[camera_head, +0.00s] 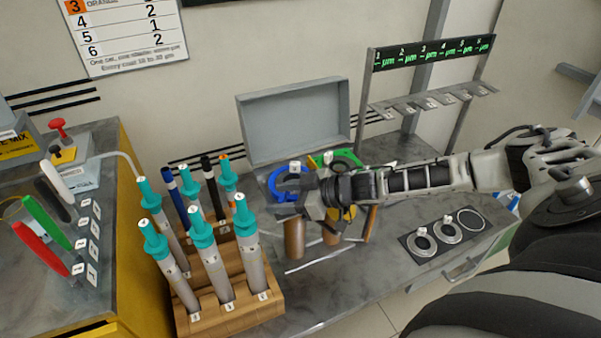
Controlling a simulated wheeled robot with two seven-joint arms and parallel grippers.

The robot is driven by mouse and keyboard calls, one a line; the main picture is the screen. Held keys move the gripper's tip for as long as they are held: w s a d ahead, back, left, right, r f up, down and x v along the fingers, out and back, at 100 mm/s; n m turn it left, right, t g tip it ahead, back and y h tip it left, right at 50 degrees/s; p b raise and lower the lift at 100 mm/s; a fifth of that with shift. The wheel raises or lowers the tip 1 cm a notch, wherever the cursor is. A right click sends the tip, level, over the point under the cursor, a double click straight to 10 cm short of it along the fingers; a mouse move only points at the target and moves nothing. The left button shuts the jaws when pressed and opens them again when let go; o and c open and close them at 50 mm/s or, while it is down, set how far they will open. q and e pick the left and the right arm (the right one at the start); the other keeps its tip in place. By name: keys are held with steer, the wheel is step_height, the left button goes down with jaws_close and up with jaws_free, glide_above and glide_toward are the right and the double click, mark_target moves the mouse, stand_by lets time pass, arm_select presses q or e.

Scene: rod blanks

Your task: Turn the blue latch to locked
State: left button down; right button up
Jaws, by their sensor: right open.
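A blue curved piece (284,184), which looks like the latch, is in the middle of the view, in front of the open grey case. A small white tag stands at its top. My right gripper (290,207) reaches in from the right and is close to its front right side. The gripper hides part of it, and I cannot tell whether they touch. The jaws are open and hold nothing that I can see. Whether the latch is locked cannot be told from here. My left gripper is not in view.
A wooden rack (237,316) holds several teal-capped tubes at the front left. Brown cylinders (294,240) stand just below my right gripper. A grey case with a raised lid (292,118) is behind. A hook stand (428,102) is at back right. Round parts (423,243) lie at right.

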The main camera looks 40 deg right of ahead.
steer(key=v, duration=1.5)
steer(key=shift+s+d, duration=0.2)
steer(key=shift+d, duration=0.05)
steer(key=shift+r, duration=0.1)
steer(key=s+a+f, duration=0.1)
steer(key=a+f, duration=0.2)
steer(key=a, duration=0.6)
steer(key=s+a+f+m, duration=0.1)
steer(key=s+a+f, duration=0.1)
steer(key=a, duration=0.7)
steer(key=s+a+f, duration=0.1)
steer(key=a+f, duration=0.2)
steer(key=a, duration=0.7)
steer(key=s+d+m+h, duration=0.1)
steer(key=s+d+f+m+h, duration=0.1)
steer(key=h, duration=0.1)
steer(key=s+d+f+m+h, duration=0.1)
steer(key=m, duration=0.1)
steer(key=shift+d+f+h+p, duration=0.15)
steer(key=shift+h+p, duration=0.15)
